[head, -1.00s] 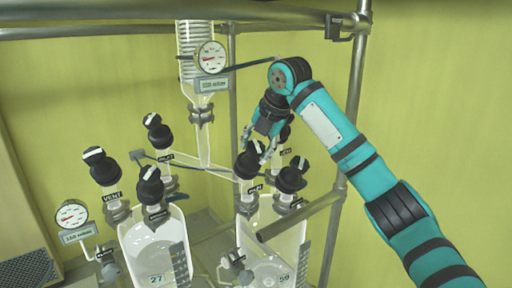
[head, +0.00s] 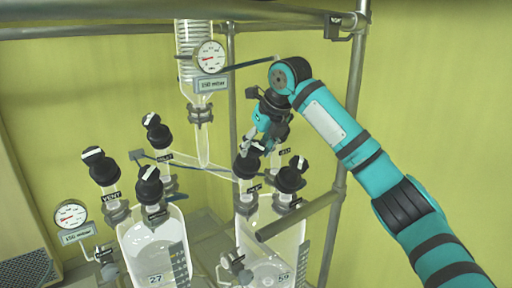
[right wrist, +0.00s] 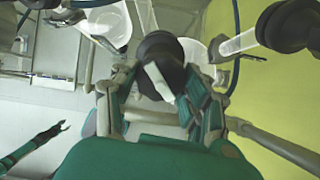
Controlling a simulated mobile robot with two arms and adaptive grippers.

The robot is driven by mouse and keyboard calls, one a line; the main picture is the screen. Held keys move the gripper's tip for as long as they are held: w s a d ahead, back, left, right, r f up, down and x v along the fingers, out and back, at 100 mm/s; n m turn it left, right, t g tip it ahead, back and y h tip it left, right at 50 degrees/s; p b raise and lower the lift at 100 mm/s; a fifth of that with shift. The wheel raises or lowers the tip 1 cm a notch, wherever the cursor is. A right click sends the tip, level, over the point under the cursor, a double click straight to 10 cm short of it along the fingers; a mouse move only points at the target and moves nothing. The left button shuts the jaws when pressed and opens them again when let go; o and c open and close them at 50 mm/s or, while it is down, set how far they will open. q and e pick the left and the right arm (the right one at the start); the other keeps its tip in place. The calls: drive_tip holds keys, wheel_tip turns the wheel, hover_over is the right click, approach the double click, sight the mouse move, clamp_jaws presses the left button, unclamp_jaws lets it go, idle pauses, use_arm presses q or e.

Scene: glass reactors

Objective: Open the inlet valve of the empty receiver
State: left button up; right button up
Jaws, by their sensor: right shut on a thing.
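Two glass receivers stand side by side, the left one (head: 137,244) labelled 27 and the right one (head: 287,243) labelled 59. I cannot clearly tell their fill. My right gripper (head: 259,147) is at the right receiver's front-left black valve knob (head: 246,167), whose tag seems to read INLET. In the right wrist view the fingers (right wrist: 160,92) are shut on this knob (right wrist: 158,48), one on each side of its white bar handle (right wrist: 157,80). My left gripper (right wrist: 52,132) shows small at lower left, apart from the glassware; its jaws are unclear.
Other black valve knobs stand close by, at the right (head: 291,178) and on the left receiver (head: 149,186). A glass column with a gauge (head: 209,56) hangs above. Metal frame bars (head: 300,217) cross at the front right. Thin tubing runs behind the knobs.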

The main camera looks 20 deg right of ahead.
drive_tip(key=shift+n, duration=1)
drive_tip(key=shift+r, duration=0.1)
drive_tip(key=o, duration=1.2)
drive_tip(key=shift+w, duration=0.1)
drive_tip(key=v, duration=1.2)
